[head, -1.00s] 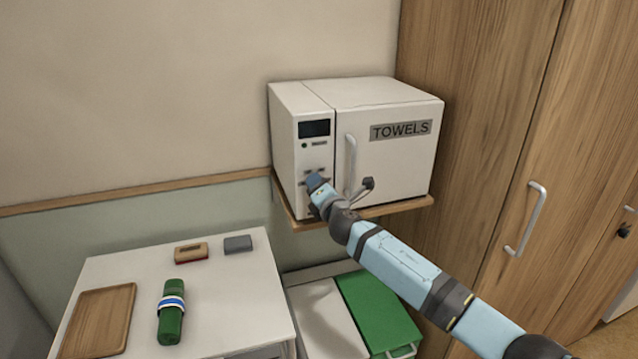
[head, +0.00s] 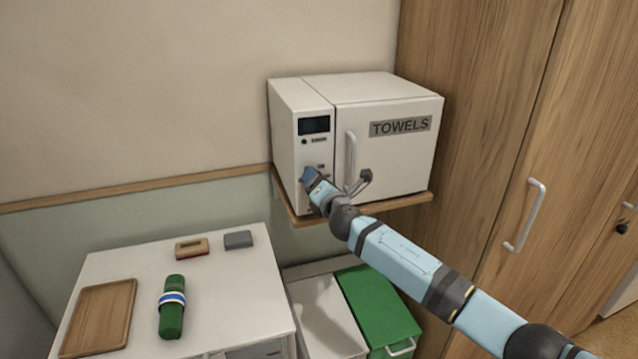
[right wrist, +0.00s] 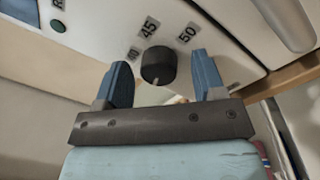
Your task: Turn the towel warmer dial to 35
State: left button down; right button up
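The white towel warmer (head: 290,140) stands on a wooden wall shelf, with a dark display on its left panel. Its black round dial (right wrist: 158,65) shows in the right wrist view, with printed labels 40, 45 and 50 beside it. A light mark shows at the dial's lower edge; I cannot tell which number it points to. My right gripper (right wrist: 164,75) is open, with one blue finger on each side of the dial and a visible gap to each. In the head view, my right gripper (head: 309,178) covers the dial. My left gripper is not in view.
The warmer's door handle (head: 351,160) is just right of my right gripper. A white table (head: 230,305) at lower left holds a wooden tray (head: 100,318), a green bottle (head: 172,320) and two small blocks. A green-lidded bin (head: 378,310) stands below the shelf. Wooden cabinets are on the right.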

jog(key=b+v, duration=0.2)
jog(key=v, duration=1.1)
jog(key=shift+s+d, duration=0.2)
jog(key=shift+s, duration=0.2)
jog(key=shift+f, duration=0.1)
